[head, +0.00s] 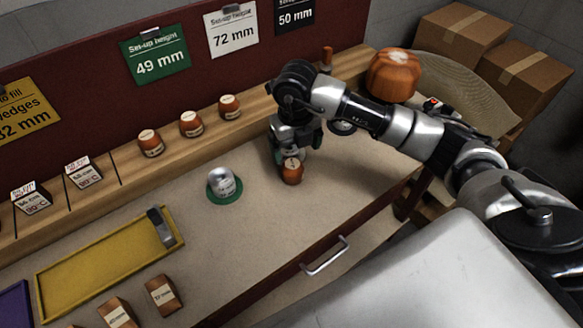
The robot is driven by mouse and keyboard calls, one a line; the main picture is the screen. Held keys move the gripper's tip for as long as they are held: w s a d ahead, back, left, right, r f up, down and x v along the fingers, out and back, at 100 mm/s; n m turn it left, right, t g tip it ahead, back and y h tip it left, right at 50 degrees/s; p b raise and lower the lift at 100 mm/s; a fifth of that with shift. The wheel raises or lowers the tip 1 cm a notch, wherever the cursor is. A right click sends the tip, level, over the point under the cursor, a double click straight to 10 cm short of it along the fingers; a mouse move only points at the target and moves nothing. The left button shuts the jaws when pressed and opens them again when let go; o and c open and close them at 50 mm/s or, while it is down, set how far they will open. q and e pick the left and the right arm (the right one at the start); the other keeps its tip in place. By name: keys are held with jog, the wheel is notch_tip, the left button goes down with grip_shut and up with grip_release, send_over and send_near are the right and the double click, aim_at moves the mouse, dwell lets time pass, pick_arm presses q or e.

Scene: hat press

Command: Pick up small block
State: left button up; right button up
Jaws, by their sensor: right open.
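A small round orange-brown wooden block (292,174) with a pale label stands on the bench top near the middle. My right gripper (289,160) points down at it from above and behind, with its fingers right at the block's upper part. The right gripper is open. The fingers overlap the block in this view, and I cannot tell whether they touch it. My left gripper is not in view.
Three similar small blocks stand on the back ledge, one here (190,124). A silver dome on a green disc (225,185) stands left of my gripper. A yellow tray (104,262) and brown wedges (162,295) lie front left. A large orange block (394,75) sits behind my right arm.

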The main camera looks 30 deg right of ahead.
aim_at(293, 164)
jog(key=f, duration=0.5)
jog(key=f+p, duration=0.1)
jog(key=f, duration=0.1)
jog(key=shift+s+a+f, duration=0.15)
jog(key=shift+s+a, duration=0.05)
jog(key=shift+a, duration=0.15)
jog(key=c, duration=1.1)
